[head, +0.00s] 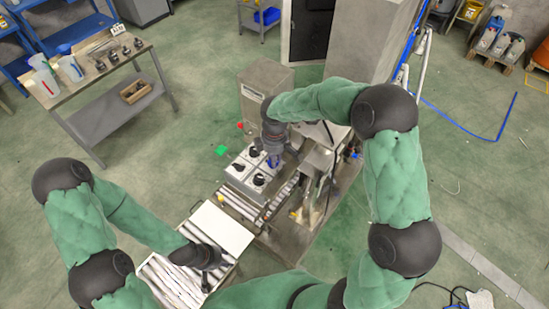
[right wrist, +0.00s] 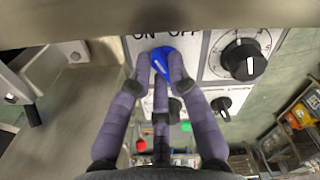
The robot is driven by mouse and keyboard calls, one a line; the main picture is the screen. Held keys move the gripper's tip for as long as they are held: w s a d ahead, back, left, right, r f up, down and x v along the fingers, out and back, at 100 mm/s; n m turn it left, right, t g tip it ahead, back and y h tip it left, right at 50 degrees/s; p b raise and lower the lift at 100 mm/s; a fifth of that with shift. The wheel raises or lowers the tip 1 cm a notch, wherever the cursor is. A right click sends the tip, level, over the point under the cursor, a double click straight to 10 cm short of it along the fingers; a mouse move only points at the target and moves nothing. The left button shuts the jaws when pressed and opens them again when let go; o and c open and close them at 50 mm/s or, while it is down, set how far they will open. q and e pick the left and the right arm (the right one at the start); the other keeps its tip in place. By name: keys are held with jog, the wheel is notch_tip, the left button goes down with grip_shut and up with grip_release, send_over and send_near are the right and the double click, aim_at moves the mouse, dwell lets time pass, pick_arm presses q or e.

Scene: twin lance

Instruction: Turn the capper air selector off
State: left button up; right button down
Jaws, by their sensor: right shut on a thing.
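The blue selector knob (right wrist: 161,59) sits on a white plate marked ON at left and OFF at right in the right wrist view. Its pointer direction is hard to tell. My right gripper (right wrist: 160,76) is shut on this knob, with fingers on both sides of it. In the head view my right gripper (head: 273,152) reaches down to the blue knob (head: 274,162) at the panel's right edge. My left gripper (head: 207,280) hangs over the roller conveyor, away from the panel; its finger opening is unclear.
Black knobs on white plates (head: 238,167) are beside the blue one; a large black dial (right wrist: 244,60) is close right of my fingers. A steel cabinet (head: 262,80) stands behind. The roller conveyor (head: 165,285) lies in front. A workbench (head: 75,90) is far left.

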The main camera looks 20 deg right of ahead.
jog(key=m+b, duration=0.1)
jog(key=m, duration=0.1)
jog(key=m+b, duration=0.2)
jog(key=m, duration=0.1)
jog(key=shift+s+f, duration=0.15)
jog(key=shift+f, duration=0.05)
jog(key=m+b, duration=0.2)
jog(key=m, duration=0.1)
jog(key=shift+s+m, duration=0.1)
jog(key=shift+m, duration=0.2)
jog(key=shift+s+a+r+m+b, duration=0.1)
jog(key=shift+m+b, duration=0.45)
jog(key=shift+m, duration=0.85)
jog(key=c, duration=1.2)
grip_release()
jog(key=shift+r, duration=0.1)
notch_tip(320, 180, up, 12)
jog(key=shift+f, duration=0.1)
